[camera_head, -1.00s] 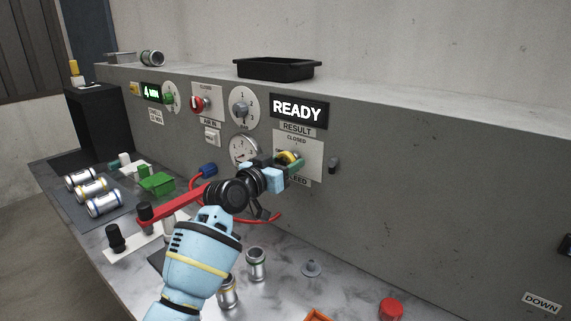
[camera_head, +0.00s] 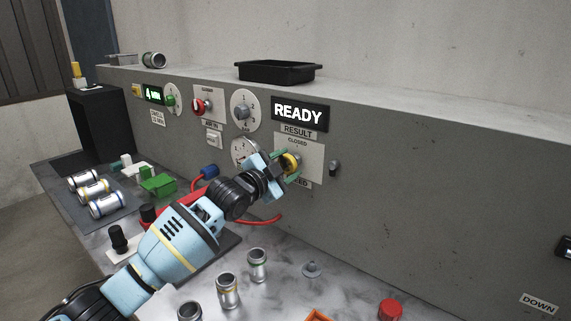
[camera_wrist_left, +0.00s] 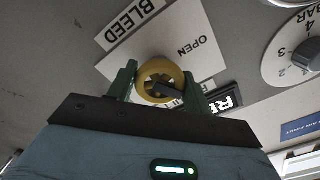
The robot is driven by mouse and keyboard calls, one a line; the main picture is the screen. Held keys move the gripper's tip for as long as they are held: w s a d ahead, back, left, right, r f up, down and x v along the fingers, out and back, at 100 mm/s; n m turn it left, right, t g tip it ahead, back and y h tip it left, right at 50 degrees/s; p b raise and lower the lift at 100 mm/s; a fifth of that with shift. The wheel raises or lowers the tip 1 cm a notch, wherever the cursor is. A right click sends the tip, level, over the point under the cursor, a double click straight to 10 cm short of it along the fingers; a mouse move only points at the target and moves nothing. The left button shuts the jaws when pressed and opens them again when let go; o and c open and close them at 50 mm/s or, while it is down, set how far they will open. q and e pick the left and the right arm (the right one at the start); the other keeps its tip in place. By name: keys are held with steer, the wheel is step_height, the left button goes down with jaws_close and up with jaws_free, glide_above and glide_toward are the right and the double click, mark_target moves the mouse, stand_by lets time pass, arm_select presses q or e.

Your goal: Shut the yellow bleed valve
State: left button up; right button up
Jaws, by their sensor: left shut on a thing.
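The yellow bleed valve (camera_head: 289,163) is a round knob on a white plate (camera_head: 313,160) marked CLOSED at the top and BLEED at the bottom, on the grey panel. In the left wrist view the yellow knob (camera_wrist_left: 160,80) sits between the green fingers of my left gripper (camera_wrist_left: 160,84), with the words OPEN and BLEED beside it. In the head view my left gripper (camera_head: 284,167) is shut on the knob and partly hides it. My right gripper is not in view.
A red air-in valve (camera_head: 199,105) and gauge (camera_head: 243,152) are to the left. Metal castings (camera_head: 228,290) and a red button (camera_head: 390,309) stand on the bench.

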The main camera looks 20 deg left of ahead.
arm_select(q)
steer(key=m, duration=0.2)
steer(key=shift+r+m+p, duration=0.15)
steer(key=shift+m+p, duration=0.25)
steer(key=m, duration=0.2)
steer(key=shift+m+p, duration=0.3)
steer(key=shift+p, duration=0.1)
steer(key=shift+m, duration=0.5)
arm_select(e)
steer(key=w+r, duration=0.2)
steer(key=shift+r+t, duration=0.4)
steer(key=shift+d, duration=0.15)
arm_select(q)
steer(key=o, duration=1)
